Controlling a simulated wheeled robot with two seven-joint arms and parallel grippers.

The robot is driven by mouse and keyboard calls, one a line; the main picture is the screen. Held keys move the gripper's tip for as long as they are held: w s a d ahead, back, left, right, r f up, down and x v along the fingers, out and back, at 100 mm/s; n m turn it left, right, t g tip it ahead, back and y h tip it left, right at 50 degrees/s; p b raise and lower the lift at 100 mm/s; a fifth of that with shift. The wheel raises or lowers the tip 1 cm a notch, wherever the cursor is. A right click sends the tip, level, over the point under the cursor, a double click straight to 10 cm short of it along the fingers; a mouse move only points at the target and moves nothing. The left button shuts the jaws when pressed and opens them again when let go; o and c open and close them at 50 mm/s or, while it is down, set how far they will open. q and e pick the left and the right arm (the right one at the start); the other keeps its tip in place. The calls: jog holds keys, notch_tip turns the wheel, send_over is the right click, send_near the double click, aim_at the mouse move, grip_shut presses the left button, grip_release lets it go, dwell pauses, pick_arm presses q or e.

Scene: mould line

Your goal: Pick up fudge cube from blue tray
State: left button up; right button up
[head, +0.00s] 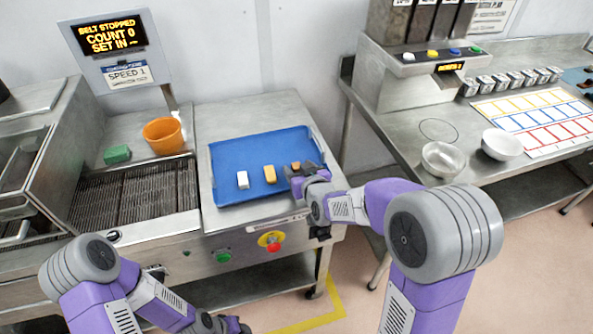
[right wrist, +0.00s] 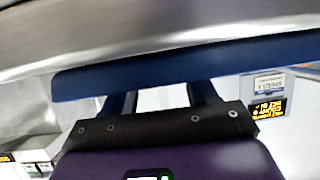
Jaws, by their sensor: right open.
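The blue tray (head: 230,160) lies on the steel table. The orange-brown one, likely the fudge cube, is partly hidden by my right gripper (head: 300,178). This gripper is open over the tray's right side, right at that cube; I cannot tell whether they touch. In the right wrist view the fingers (right wrist: 162,97) are spread and partly covered by a blue band, likely the tray (right wrist: 150,78); no cube shows there. My left gripper (head: 236,326) is low at the bottom edge, its jaws unclear.
Buttons (head: 272,242) are on the front panel. The right bench holds two bowls (head: 443,160), a coloured grid sheet (head: 535,122) and a dispenser (head: 415,88).

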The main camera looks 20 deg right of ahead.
grip_shut()
dwell(0.3)
